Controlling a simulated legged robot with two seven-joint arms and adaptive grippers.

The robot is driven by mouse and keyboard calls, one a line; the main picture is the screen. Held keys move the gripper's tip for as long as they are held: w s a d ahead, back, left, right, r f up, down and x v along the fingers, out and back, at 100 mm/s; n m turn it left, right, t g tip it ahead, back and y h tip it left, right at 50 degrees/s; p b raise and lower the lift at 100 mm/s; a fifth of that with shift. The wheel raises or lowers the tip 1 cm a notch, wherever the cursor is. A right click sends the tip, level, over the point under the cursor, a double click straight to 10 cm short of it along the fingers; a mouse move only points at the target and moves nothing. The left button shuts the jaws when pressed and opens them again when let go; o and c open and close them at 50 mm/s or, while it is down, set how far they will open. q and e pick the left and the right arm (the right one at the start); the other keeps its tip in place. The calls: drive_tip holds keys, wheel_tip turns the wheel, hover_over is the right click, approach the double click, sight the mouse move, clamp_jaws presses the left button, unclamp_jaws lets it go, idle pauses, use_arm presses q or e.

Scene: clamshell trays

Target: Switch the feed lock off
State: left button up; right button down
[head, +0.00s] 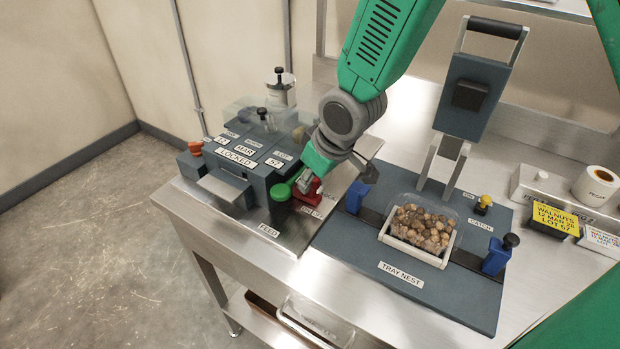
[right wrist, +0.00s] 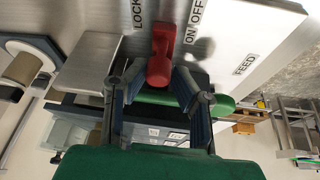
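The red feed lock lever (head: 311,193) stands on the steel deck between the green feed button (head: 281,192) and the ON/OFF label (head: 312,212). My right gripper (head: 304,181) is right at the lever and hides part of it. In the right wrist view, the gripper (right wrist: 160,76) is open. Its two fingers are apart, one on each side of the red lever (right wrist: 160,52); I cannot tell whether either touches it. Which label the lever points to is not clear. My left gripper is not in view.
The dark machine block (head: 240,158) with date plates and a LOCKED plate stands left of the lever. The tray nest (head: 400,275) holds a clear clamshell tray (head: 414,255) of walnuts to the right. A raised press head (head: 472,95) stands behind it. A label roll (head: 596,186) is at far right.

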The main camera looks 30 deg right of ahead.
sight(320, 197)
drive_tip(key=shift+s+d, duration=0.35)
drive_tip(key=shift+d, duration=0.25)
drive_tip(key=shift+s+d+p, duration=0.2)
drive_tip(key=shift+s+p, duration=0.3)
drive_tip(key=shift+s, duration=0.55)
drive_tip(key=shift+d+f, duration=0.1)
drive_tip(key=shift+d, duration=0.1)
drive_tip(key=c, duration=1.6)
unclamp_jaws()
drive_tip(key=shift+s, duration=0.1)
drive_tip(key=shift+o, duration=0.9)
drive_tip(key=shift+s+d, duration=0.15)
drive_tip(key=shift+d, duration=0.2)
drive_tip(key=shift+r, duration=0.2)
drive_tip(key=v, duration=1.1)
drive_tip(key=shift+d+r, duration=0.25)
drive_tip(key=shift+d, duration=0.05)
